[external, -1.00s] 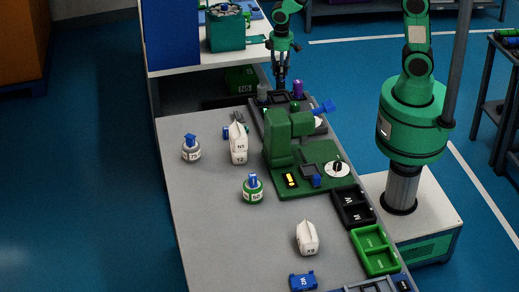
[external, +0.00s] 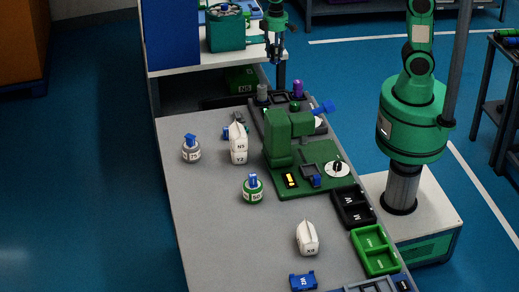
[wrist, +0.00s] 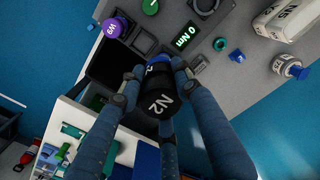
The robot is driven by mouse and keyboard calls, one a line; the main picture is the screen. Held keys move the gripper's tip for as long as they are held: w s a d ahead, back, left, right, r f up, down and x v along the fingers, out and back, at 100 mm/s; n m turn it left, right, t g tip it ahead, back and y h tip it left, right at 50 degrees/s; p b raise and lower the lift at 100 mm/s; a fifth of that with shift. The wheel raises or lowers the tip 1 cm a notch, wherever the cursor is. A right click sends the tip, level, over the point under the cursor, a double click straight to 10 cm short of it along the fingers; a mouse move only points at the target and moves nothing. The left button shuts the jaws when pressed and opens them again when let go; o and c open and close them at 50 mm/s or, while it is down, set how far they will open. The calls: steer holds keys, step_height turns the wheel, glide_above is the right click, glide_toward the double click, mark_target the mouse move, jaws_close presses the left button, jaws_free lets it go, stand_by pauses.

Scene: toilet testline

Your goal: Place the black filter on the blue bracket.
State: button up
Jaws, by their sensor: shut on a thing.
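In the wrist view, my gripper (wrist: 150,82) is shut on a black cylinder marked N2 (wrist: 160,98), which I take as the black filter. Its upper end looks partly blue, and the fingers cover its sides. In the external view, my gripper (external: 281,80) is above the far end of the grey table; the filter is too small and dark to make out there. A blue bracket-like piece (external: 303,281) lies at the near end of the table, far from my gripper. I cannot tell for sure that it is the task's bracket.
A purple cylinder (external: 298,89) is close to my gripper. White bottles (external: 239,145) and (external: 307,238) and black (external: 353,207) and green (external: 375,250) trays stand nearby.

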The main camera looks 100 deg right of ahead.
steer(key=w+a+n+p, duration=0.1)
steer(key=w+a+n, duration=0.1)
steer(key=w+a, duration=0.9)
steer(key=w+a+n+p, duration=0.3)
steer(key=a+n, duration=0.1)
steer(key=a, duration=3.7)
steer(key=s+a+n+p, duration=0.1)
steer(key=s+a, duration=0.3)
steer(key=a, duration=0.6)
steer(key=s+a+n+p, duration=0.1)
steer(key=s+a, duration=0.3)
steer(key=a, duration=0.6)
steer(key=s+a+n, duration=0.1)
steer(key=s+a, duration=0.3)
steer(key=a, duration=0.7)
step_height(320, 180, down, 18)
steer(key=shift+s+a+f, duration=0.15)
steer(key=shift+s+f, duration=0.1)
